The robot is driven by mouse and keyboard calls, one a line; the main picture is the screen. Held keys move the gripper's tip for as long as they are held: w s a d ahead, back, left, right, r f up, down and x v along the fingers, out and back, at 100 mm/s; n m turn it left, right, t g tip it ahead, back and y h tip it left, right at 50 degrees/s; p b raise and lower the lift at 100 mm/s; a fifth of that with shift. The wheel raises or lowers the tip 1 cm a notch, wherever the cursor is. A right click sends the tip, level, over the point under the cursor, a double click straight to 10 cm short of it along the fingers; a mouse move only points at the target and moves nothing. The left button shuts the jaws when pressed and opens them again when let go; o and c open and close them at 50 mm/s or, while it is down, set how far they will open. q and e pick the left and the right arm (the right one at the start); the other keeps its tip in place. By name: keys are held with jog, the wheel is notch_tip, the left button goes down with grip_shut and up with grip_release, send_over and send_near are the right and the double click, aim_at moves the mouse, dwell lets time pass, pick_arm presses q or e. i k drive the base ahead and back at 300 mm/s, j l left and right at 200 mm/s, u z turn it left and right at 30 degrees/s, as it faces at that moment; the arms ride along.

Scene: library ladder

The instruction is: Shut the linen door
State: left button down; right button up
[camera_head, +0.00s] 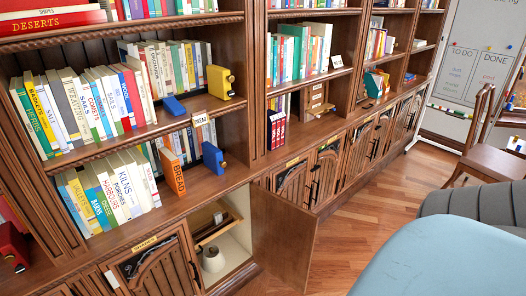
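One lower cupboard door (287,240) stands open, swung out from the bookcase into the room, with its plain wooden inner face toward me. It appears hinged at the right side of an open compartment (242,254). A pale cup-shaped object (213,259) and a wooden tray-like piece (214,230) are inside. No label shows on this open door, so I cannot read whether it is the linen one. The other lower doors in view look shut. Neither of my grippers is in view.
A closed slatted door (160,270) is left of the opening, and more closed doors (325,176) are to the right. Wooden floor (340,235) is clear beside the open door. A light blue rounded shape (450,255) and grey padded seating (470,208) fill the lower right.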

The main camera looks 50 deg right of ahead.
aim_at(284, 232)
jog(key=l+u, duration=0.2)
jog(key=l, duration=0.35)
jog(key=k+l+u, duration=0.2)
jog(key=l, duration=0.3)
jog(key=l+u, duration=0.1)
jog(key=l, duration=0.45)
jog(key=k+l+u, duration=0.15)
jog(key=l, duration=0.4)
jog(key=k+l, duration=0.1)
jog(key=l, duration=0.4)
jog(key=k+l, duration=0.1)
jog(key=l, duration=0.35)
jog(key=k+l, duration=0.1)
jog(key=l, duration=0.85)
jog(key=k+l, duration=0.15)
jog(key=l, duration=0.35)
jog(key=k+l+u, duration=0.1)
jog(key=l, duration=0.4)
jog(key=k+l+z, duration=0.1)
jog(key=z, duration=0.35)
jog(key=k+l+z, duration=0.25)
jog(key=z, duration=0.15)
